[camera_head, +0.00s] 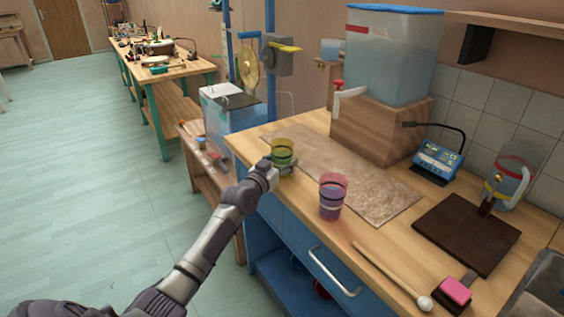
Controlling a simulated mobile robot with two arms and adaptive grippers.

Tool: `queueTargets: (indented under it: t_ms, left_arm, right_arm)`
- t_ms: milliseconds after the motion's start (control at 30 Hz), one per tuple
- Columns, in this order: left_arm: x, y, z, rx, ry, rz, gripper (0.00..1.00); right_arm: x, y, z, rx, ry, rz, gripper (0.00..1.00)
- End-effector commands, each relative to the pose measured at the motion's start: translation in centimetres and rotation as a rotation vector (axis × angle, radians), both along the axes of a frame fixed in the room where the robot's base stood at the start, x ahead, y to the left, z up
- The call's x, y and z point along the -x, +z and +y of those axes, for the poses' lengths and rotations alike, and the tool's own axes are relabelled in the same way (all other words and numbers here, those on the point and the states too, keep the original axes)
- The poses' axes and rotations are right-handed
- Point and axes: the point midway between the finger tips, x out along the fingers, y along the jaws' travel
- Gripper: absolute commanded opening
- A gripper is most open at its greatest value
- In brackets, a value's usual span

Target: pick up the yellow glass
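The yellow glass (282,148) stands upright near the left end of the wooden counter, by its front edge. My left gripper (283,166) is at the lower part of this glass, reaching in from the front left. Its fingers are small and partly hidden by the hand and the glass, so I cannot tell whether they are closed on it. I also cannot tell whether the base of the glass touches the counter. My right gripper is not in view.
A pink and purple glass (332,196) stands to the right. A speckled mat (360,185) lies behind. A mallet (390,275), a pink sponge-like block (456,291) and a dark board (467,233) lie further right. A water tank (388,60) stands on a wooden block at the back.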

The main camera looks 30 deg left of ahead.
Motion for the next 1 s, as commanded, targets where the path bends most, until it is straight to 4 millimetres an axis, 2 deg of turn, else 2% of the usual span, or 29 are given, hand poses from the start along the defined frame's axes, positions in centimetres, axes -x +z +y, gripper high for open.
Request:
queueTargets:
  t_ms: [33, 200, 667, 1000]
  left_arm:
    - [0.0, 0.0, 0.0, 0.000, 0.000, 0.000, 0.39]
    - [0.0, 0.0, 0.0, 0.001, 0.000, 0.001, 0.11]
    - [0.0, 0.6, 0.0, 0.001, 0.000, -0.003, 0.11]
    - [0.0, 3.3, 0.0, -0.001, 0.000, -0.005, 0.11]
  right_arm:
    - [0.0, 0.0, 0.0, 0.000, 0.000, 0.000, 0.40]
    - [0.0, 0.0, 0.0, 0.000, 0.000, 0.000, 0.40]
    - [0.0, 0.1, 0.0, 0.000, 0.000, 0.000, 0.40]
    - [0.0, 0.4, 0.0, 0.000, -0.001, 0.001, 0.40]
